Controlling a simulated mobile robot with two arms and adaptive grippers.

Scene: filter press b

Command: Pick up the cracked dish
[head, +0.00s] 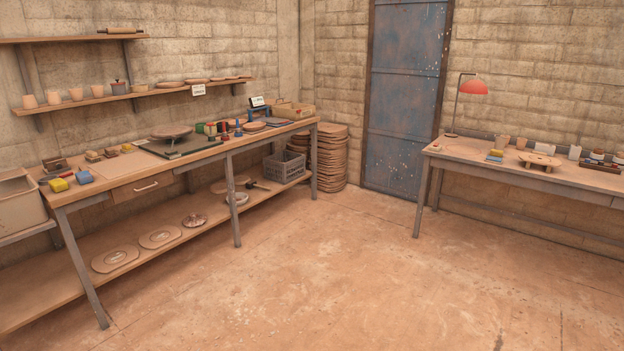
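Several clay dishes are in the head view, all too small to show a crack, so I cannot tell which one is cracked. One brown dish (171,132) sits on a dark square device on the left workbench (150,163). Another round dish (540,159) rests on a low stand on the right table (470,152). More flat dishes (252,127) lie near the far end of the left workbench. Others stand on the wall shelf (170,84). Neither of my grippers is in view.
The workbench's lower shelf (60,283) holds flat round discs (115,259) and a grey crate (284,166). A tall stack of brown discs (331,158) stands beside the blue door (405,95). A red lamp (474,88) stands on the right table. The middle floor is clear.

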